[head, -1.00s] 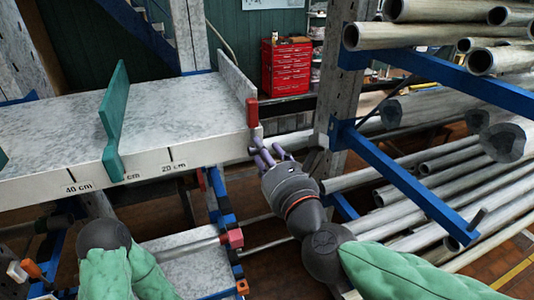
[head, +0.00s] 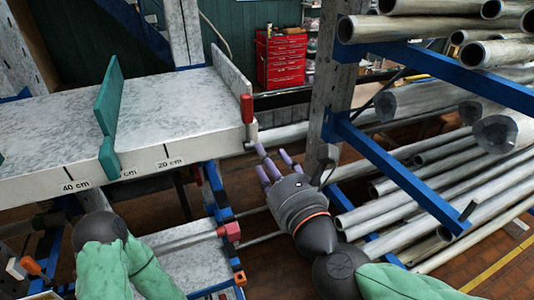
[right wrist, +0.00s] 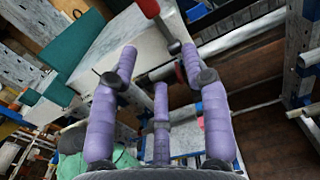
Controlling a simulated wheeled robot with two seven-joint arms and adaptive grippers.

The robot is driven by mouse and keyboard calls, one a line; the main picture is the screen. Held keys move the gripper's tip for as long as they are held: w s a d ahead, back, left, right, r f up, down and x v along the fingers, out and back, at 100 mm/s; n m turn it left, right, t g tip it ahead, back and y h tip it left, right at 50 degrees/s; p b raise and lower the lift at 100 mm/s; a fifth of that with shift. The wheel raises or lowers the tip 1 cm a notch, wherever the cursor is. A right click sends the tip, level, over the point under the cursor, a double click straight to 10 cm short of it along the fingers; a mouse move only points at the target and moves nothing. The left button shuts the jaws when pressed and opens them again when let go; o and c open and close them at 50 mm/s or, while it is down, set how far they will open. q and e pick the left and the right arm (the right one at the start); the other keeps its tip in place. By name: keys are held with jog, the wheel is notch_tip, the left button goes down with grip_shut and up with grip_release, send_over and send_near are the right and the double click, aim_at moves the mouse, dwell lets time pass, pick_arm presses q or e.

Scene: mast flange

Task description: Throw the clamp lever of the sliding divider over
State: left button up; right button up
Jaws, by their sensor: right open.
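The grey upright divider (head: 232,80) stands at the right end of the speckled shelf (head: 60,125). A lever with a red handle (head: 247,108) stands upright at its near end, at the shelf's front right corner. In the right wrist view the red handle (right wrist: 148,8) is at the top, with its arm running down right to a dark pivot. My right gripper (head: 274,165) is open and empty, its purple fingers just right of and below the lever, apart from the handle. It also shows in the right wrist view (right wrist: 158,75). My left gripper is not visible; only my left arm shows.
A teal divider (head: 108,112) stands further left on the shelf, above printed centimetre marks. A rack with blue arms (head: 400,175) and several metal pipes (head: 420,28) is close on the right. A red tool cabinet (head: 282,60) stands behind.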

jog(key=shift+p+v, duration=0.65)
jog(key=shift+v, duration=1.2)
jog(key=w+f+n+g+h+b, duration=0.1)
jog(key=w+f+n+g+b, duration=0.4)
jog(key=f, duration=1)
jog(key=w+d+f+n+h+b, duration=0.15)
jog(key=f+n+b, duration=0.35)
jog(key=f, duration=1.1)
jog(key=w+f+n+g+b, duration=0.35)
jog(key=f+n, duration=0.35)
jog(key=f, duration=0.8)
jog(key=s+d+f+n+g+b, duration=0.2)
jog(key=s+f+n+b, duration=0.1)
jog(key=f, duration=0.9)
jog(key=s+d+f+n+g+b, duration=0.1)
jog(key=s+f+n+g+b, duration=0.2)
jog(key=f, duration=0.9)
jog(key=s+f+n+g+b, duration=0.3)
jog(key=s+f+n, duration=0.4)
jog(key=s+f, duration=0.6)
notch_tip(320, 180, down, 4)
jog(key=shift+f+y+b, duration=0.1)
jog(key=shift+y+b, duration=0.35)
jog(key=shift+b, duration=0.15)
jog(key=shift+d, duration=0.1)
